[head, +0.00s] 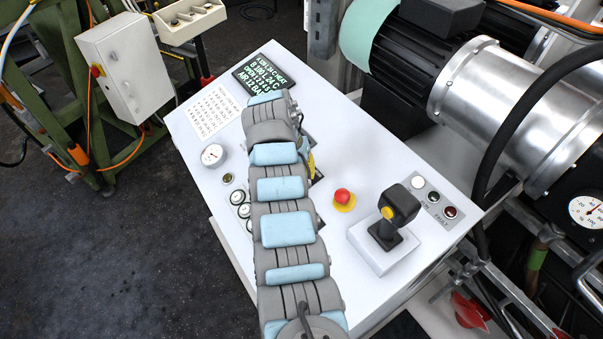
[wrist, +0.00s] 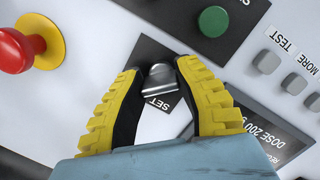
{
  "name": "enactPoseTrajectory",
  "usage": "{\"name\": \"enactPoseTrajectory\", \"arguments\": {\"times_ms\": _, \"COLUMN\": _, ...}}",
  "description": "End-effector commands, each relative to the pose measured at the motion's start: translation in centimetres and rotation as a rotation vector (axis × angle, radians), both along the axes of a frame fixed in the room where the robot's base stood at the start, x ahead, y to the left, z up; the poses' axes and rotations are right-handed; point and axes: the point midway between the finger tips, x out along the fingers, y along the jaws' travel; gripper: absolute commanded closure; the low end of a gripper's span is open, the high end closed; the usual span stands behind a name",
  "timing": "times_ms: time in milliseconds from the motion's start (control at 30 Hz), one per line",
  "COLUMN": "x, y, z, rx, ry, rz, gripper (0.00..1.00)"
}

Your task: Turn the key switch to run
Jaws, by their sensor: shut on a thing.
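The key switch sits on a black plate (wrist: 150,52) marked "SET" in the wrist view. Its silver metal key (wrist: 160,82) stands between the tips of my gripper (wrist: 160,70). The yellow-and-black fingers are shut on the key from both sides. The key's exact angle against the markings is hard to tell, since the fingers cover much of the plate. In the head view my arm hides the key switch, and only a yellow bit of my gripper (head: 311,166) shows beside the arm over the white console (head: 262,84).
A red emergency stop (wrist: 14,52) on a yellow collar is close to the left finger; it also shows in the head view (head: 343,196). A green button (wrist: 213,20), grey buttons (wrist: 267,61) and a dose display (wrist: 262,130) lie nearby. A joystick (head: 398,206) stands at the right.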

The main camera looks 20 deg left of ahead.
Motion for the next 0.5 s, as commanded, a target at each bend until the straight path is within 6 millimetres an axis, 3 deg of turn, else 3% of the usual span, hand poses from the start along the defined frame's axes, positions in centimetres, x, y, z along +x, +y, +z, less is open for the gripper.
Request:
{"name": "enactPoseTrajectory", "arguments": {"times_ms": 467, "x": -0.07, "y": -0.01, "z": -0.17, "rx": 0.003, "ry": -0.001, "rz": -0.013, "gripper": 1.0}}
{"name": "enactPoseTrajectory", "arguments": {"times_ms": 500, "x": -0.07, "y": -0.01, "z": -0.17, "rx": 0.003, "ry": -0.001, "rz": -0.013, "gripper": 0.61}}
